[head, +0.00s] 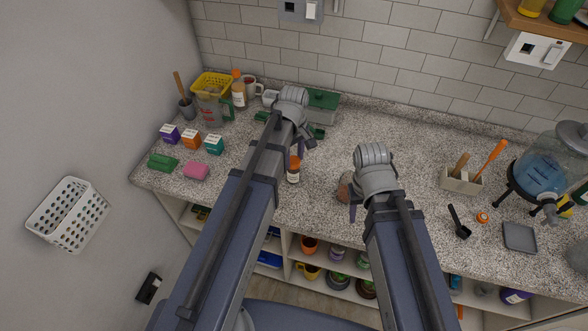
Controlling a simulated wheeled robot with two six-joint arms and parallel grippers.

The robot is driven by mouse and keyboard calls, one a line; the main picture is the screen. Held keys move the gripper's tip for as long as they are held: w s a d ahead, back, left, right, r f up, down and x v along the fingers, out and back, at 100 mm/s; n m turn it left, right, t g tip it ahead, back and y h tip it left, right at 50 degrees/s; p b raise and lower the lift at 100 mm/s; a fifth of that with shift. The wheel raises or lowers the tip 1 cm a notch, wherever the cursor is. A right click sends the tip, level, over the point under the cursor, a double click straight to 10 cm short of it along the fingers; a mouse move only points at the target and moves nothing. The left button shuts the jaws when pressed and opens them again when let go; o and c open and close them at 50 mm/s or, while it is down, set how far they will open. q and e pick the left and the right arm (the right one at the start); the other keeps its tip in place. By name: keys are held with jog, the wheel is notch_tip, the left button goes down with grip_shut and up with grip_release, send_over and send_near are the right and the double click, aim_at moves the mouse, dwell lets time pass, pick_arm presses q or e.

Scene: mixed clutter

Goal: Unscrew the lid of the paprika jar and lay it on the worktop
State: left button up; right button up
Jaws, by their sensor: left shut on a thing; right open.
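A small jar with an orange lid (294,163) and a pale label on its dark body (293,177) stands upright near the middle of the worktop (400,150). I take it for the paprika jar, but its label is too small to read. My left gripper (303,149) comes down at this jar's top and is shut on it. The exact contact is partly hidden by the wrist. My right gripper (353,208) is open, to the right of the jar. A brownish round thing (345,187) shows beside it, partly hidden by my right arm.
Small boxes (191,139), a pink sponge (196,171) and an orange-capped bottle (238,95) stand left. A green container (323,100) is behind my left gripper. A utensil holder (461,181), black scoop (459,224), small orange round thing (483,217) and drink dispenser (543,170) are right. Worktop centre-right is clear.

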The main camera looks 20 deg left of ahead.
pick_arm(q)
jog(key=shift+n, duration=0.8)
jog(key=shift+n, duration=1.2)
jog(key=n, duration=0.4)
jog(key=shift+r, duration=0.15)
jog(key=o, duration=1.3)
jog(key=shift+o, duration=0.2)
notch_tip(320, 180, up, 8)
jog(key=p, duration=0.8)
